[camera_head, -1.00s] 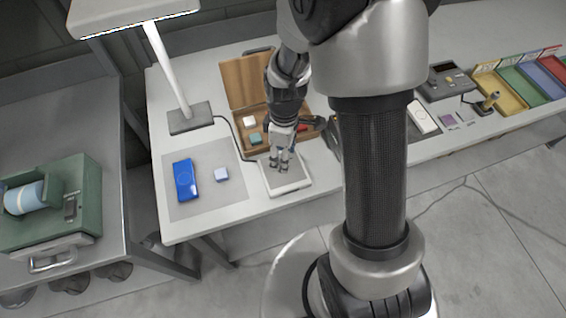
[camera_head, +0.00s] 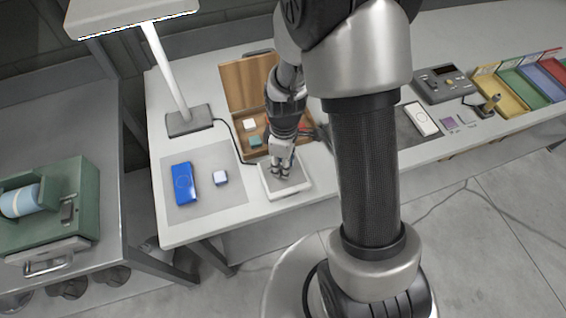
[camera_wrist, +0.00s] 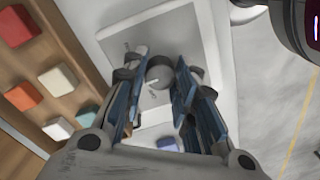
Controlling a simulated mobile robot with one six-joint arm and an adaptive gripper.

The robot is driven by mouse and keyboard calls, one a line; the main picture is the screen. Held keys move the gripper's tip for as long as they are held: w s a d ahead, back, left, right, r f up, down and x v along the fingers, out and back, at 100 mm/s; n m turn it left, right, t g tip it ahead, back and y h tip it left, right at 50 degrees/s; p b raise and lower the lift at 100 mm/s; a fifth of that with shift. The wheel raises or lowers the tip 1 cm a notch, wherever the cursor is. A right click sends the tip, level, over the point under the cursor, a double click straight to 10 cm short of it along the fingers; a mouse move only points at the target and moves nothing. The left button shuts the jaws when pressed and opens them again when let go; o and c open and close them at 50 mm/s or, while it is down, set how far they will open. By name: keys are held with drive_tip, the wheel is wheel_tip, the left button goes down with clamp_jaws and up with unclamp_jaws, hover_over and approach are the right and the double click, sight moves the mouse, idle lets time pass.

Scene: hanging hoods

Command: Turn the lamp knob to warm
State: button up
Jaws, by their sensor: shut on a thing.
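The lamp's control plate (camera_head: 302,186) is a pale square with a grey face, lying near the front edge of the bench. My gripper (camera_head: 282,174) points down over it. In the wrist view the plate (camera_wrist: 203,30) shows with small, unreadable marks. A round grey knob (camera_wrist: 160,70) with a light pointer line sits between the fingertips of my gripper (camera_wrist: 158,80), which is shut on it. The fingers hide part of the knob's sides. The lamp (camera_head: 165,65) stands at the back left, its cable running toward the plate.
A wooden box (camera_head: 246,85) with coloured blocks lies open behind my gripper. A blue case (camera_head: 184,183) and a pale cube (camera_head: 220,177) lie on a grey mat (camera_head: 205,205) to the left. Coloured trays (camera_head: 505,92) stand far right.

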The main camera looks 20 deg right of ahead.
drive_tip(key=c, duration=0.4)
drive_tip(key=m, duration=0.5)
drive_tip(key=shift+m+p, duration=0.3)
drive_tip(key=shift+p, duration=0.05)
drive_tip(key=m+p, duration=0.1)
drive_tip(key=m, duration=0.4)
drive_tip(key=shift+s, duration=0.1)
drive_tip(key=shift+c, duration=0.3)
drive_tip(key=shift+m, duration=0.3)
drive_tip(key=o, duration=1.1)
